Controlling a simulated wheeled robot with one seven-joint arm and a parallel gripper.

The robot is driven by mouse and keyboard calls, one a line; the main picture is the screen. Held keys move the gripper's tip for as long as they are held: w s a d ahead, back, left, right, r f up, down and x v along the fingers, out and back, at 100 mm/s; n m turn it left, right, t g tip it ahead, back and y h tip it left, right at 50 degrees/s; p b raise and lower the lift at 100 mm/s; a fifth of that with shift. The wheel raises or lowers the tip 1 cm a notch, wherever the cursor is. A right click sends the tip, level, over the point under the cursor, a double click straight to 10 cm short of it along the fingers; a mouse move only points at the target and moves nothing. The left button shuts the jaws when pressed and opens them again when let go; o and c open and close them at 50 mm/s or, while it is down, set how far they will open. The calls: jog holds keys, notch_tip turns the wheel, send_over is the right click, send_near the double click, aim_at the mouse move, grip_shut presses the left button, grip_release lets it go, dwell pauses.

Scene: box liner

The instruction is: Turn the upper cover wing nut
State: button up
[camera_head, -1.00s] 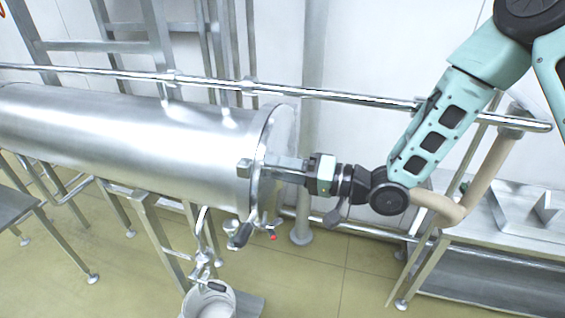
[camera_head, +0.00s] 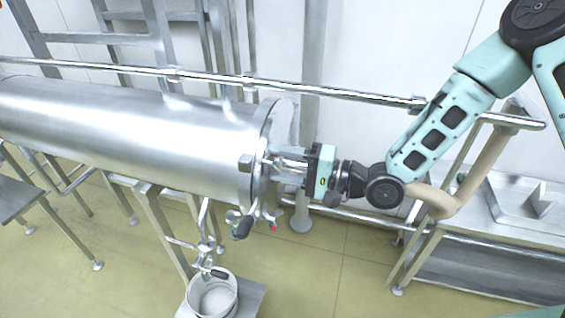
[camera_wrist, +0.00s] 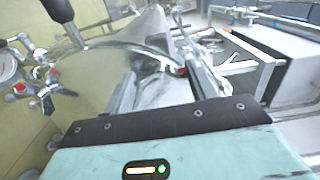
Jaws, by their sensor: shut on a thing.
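A long steel cylindrical vessel (camera_head: 130,135) lies on its side, with a round cover (camera_head: 290,122) at its right end. In the wrist view my gripper's fingers (camera_wrist: 160,72) are on either side of a small, shiny piece at the rim. It appears to be the upper cover wing nut (camera_wrist: 150,65), mostly hidden by the fingers. My gripper is shut on it. Lower on the cover is a clamp with a red tip (camera_head: 274,227).
A steel bench (camera_head: 480,245) stands at right. The floor between is clear.

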jog(key=o, duration=1)
jog(key=b+v, duration=0.5)
jog(key=v, duration=1.2)
jog(key=shift+s+d, duration=0.1)
jog(key=shift+d, duration=0.1)
